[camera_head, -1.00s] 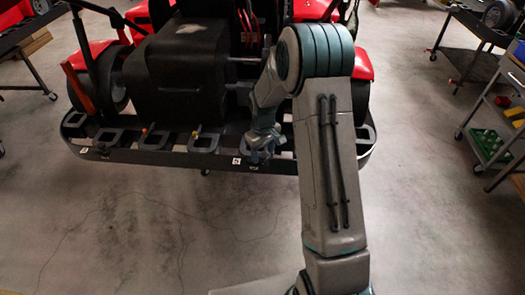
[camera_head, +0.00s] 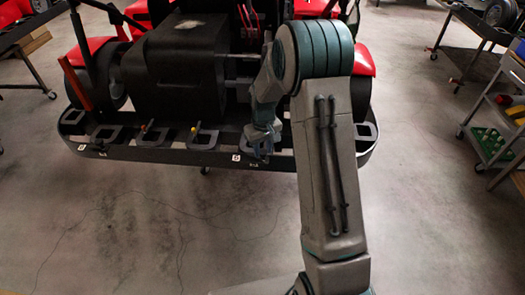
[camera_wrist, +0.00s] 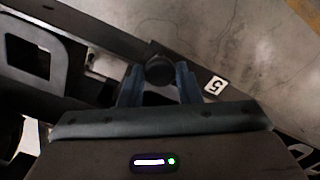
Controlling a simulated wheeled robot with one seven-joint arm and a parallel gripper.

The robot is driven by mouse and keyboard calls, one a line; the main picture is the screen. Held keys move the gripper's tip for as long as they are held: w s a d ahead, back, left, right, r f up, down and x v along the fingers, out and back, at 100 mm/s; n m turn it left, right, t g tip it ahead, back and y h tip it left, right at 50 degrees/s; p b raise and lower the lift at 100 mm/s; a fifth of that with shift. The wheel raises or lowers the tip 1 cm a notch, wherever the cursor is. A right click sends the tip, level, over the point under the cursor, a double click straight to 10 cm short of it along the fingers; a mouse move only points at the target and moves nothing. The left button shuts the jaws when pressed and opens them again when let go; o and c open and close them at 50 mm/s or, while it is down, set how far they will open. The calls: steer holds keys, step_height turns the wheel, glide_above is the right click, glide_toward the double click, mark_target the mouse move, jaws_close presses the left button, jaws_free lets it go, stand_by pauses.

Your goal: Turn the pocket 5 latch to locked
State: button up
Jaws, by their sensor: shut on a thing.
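The latch is a dark round knob (camera_wrist: 159,70) in the wrist view, on the dark rail of the kart's bumper tray. A white label with a 5 (camera_wrist: 215,85) is beside it; the label also shows in the head view (camera_head: 236,157). My gripper (camera_wrist: 158,80) has its two blue-grey fingers on either side of the knob, shut on it. In the head view my gripper (camera_head: 262,145) points down at the tray's front edge. The wrist and fingers hide the knob there, and I cannot read the latch's angle.
The black tray (camera_head: 125,154) runs along the kart's end, with several grey pocket frames (camera_head: 203,140) and small yellow-tipped pegs to the left. The kart's black box (camera_head: 175,75) stands behind. Open floor lies in front; a tool cart (camera_head: 490,140) is at the right.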

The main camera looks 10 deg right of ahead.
mark_target(263, 151)
steer(key=m+b, duration=0.2)
steer(key=m, duration=0.1)
steer(key=shift+f+m, duration=0.1)
steer(key=shift+m, duration=0.2)
steer(key=m+b, duration=0.1)
steer(key=m, duration=0.2)
steer(key=shift+m, duration=0.3)
steer(key=m+b, duration=0.1)
steer(key=m, duration=0.3)
steer(key=shift+r+m, duration=0.2)
steer(key=shift+m, duration=1.8)
steer(key=o, duration=1)
steer(key=shift+c, duration=0.2)
step_height(263, 151, up, 14)
steer(key=b, duration=0.1)
